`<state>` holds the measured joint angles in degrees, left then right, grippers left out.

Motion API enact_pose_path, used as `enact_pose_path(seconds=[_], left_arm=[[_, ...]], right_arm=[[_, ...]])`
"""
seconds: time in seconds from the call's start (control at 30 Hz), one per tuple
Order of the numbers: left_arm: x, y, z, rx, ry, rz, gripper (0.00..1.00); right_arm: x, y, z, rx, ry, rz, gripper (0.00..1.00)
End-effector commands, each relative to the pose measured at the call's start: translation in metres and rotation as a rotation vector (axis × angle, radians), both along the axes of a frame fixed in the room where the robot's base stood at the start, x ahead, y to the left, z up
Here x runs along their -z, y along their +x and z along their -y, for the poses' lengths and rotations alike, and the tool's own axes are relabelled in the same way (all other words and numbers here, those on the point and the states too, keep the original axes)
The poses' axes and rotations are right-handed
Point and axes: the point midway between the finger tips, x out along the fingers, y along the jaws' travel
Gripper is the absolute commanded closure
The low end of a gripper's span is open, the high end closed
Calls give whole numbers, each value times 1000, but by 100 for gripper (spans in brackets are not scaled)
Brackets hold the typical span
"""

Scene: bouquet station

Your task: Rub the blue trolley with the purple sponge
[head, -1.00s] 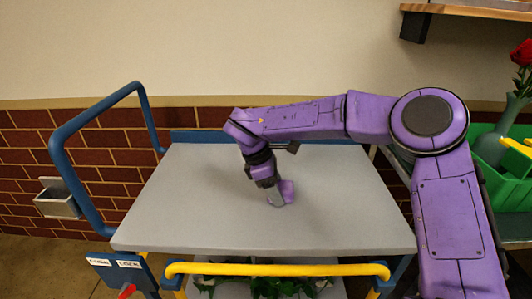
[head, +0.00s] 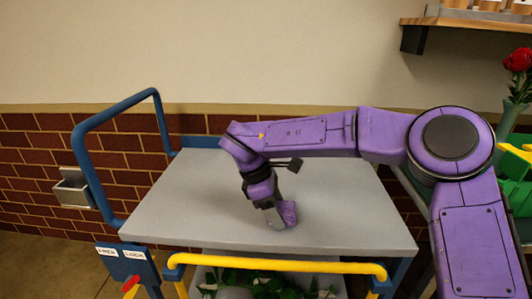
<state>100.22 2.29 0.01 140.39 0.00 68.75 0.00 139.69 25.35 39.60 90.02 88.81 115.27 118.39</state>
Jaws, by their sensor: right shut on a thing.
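The blue trolley (head: 150,215) stands in the middle of the head view, with a grey top (head: 200,200) and a blue push handle at its left. The top is bare apart from my arm over it. My right gripper (head: 277,222) points down at the middle of the top, shut on the purple sponge (head: 289,211). The sponge is at the grey surface and looks in contact with it, though the underside is hidden. My left gripper is out of view.
A yellow bar (head: 275,265) runs along the trolley's front, with green leaves on the lower shelf (head: 260,285). A sign with a red lever (head: 131,285) is at front left. A green crate (head: 517,190), a vase with a red rose (head: 520,58) and a wooden shelf (head: 470,22) are at right.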

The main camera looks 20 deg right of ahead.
Motion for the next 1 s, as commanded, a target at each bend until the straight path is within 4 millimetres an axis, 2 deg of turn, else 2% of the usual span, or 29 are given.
enact_pose_path(seconds=[0.03, 0.5, 0.7, 1.0], left_arm=[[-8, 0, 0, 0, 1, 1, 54], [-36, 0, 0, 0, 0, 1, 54], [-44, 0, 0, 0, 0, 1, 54], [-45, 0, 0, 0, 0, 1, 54]], right_arm=[[-20, 1, 0, 2, 1, 9, 72], [-61, 1, -1, -2, 0, 5, 72], [-74, 2, -4, -5, 1, 5, 72], [-77, 2, -4, -6, 1, 6, 72]])
